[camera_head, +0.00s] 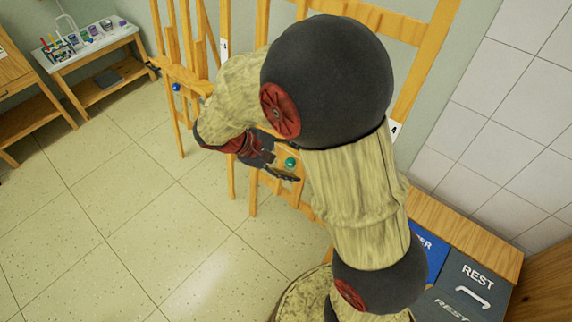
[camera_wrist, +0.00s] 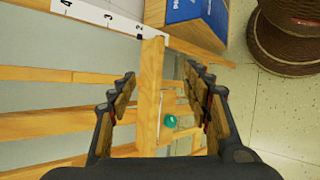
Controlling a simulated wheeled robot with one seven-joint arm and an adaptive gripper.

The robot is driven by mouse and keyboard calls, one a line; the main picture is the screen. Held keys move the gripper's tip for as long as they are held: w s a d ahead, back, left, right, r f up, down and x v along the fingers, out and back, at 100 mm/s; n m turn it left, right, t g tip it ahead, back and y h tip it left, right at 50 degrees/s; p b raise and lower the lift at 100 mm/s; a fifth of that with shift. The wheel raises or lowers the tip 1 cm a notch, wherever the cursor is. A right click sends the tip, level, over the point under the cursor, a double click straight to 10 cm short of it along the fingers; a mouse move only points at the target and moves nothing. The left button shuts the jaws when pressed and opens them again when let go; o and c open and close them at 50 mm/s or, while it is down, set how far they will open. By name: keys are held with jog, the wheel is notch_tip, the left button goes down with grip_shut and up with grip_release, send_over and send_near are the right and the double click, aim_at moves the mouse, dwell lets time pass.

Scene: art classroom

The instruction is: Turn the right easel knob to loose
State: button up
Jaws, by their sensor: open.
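The green easel knob (camera_head: 290,162) is on the right wooden easel (camera_head: 412,75), partly behind my arm in the head view. My gripper (camera_head: 280,160) is by the knob there, fingers spread. In the wrist view the green knob (camera_wrist: 171,121) shows between the two open fingers, beside a wooden post (camera_wrist: 149,95). My gripper (camera_wrist: 162,78) holds nothing. I cannot tell whether a finger touches the post or how far off the knob is in depth. Much of the easel is hidden by my arm.
A second easel (camera_head: 185,70) with a blue knob (camera_head: 177,87) stands to the left. A numbered white strip (camera_wrist: 97,14) and a blue item (camera_wrist: 197,10) lie near the post. Bins (camera_head: 470,290) stand at lower right. The floor at left is clear.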

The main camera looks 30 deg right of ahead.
jog(key=w+a+f+n+t+h+p, duration=0.1)
jog(key=w+f+n+t+h, duration=0.4)
jog(key=f, duration=0.6)
jog(key=w+a+f+n+t+h+p, duration=0.1)
jog(key=w+f+n+t+h, duration=0.1)
jog(key=w+f+n+h, duration=0.65)
jog(key=w+d+f+m+y+b, duration=0.1)
jog(key=d+f+m+y, duration=0.2)
jog(key=d+y, duration=0.2)
jog(key=d, duration=0.2)
jog(key=shift+d+t, duration=0.3)
jog(key=shift+d, duration=0.1)
jog(key=shift+m, duration=0.25)
jog(key=c, duration=1.1)
jog(key=shift+c, duration=0.3)
